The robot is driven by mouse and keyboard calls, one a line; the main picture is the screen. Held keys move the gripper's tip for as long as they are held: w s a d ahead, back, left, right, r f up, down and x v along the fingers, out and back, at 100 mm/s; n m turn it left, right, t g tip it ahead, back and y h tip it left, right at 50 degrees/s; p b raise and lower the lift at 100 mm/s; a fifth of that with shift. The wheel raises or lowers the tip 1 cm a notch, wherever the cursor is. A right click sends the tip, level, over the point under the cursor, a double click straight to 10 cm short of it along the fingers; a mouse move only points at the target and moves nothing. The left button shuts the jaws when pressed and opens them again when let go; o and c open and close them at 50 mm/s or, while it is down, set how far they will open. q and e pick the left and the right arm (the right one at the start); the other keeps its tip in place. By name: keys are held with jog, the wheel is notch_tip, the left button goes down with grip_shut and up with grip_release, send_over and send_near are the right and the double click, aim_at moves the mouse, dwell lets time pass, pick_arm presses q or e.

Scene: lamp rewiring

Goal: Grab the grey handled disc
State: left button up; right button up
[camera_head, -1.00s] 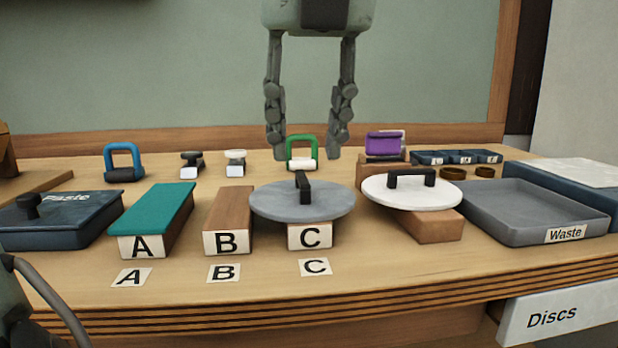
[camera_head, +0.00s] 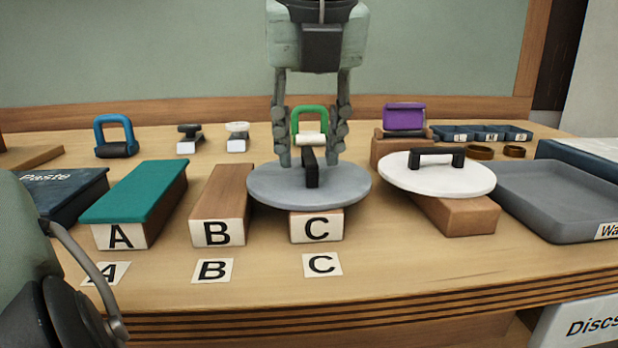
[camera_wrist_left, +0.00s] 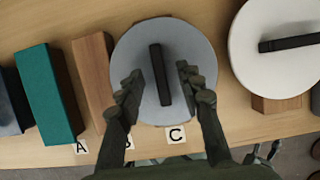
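The grey disc (camera_head: 265,186) lies flat on block C (camera_head: 316,226), with its black bar handle (camera_head: 311,168) standing on top. My left gripper (camera_head: 308,158) is above the disc, pointing down and open, with one finger on each side of the handle. In the left wrist view, the handle (camera_wrist_left: 160,75) lies between the two open fingers (camera_wrist_left: 160,76), with a gap on both sides. The fingertips are close to the disc's top; whether they touch it I cannot tell.
A white disc (camera_head: 409,178) with a black handle rests on a wooden block (camera_head: 460,216) just to the right. Block B (camera_head: 222,205) and teal-topped block A (camera_head: 139,190) stand to the left. The grey waste tray (camera_head: 553,235) is at the far right.

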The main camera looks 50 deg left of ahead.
pick_arm(q)
jog(key=shift+f, duration=0.25)
grip_shut()
jog(key=shift+r, duration=0.1)
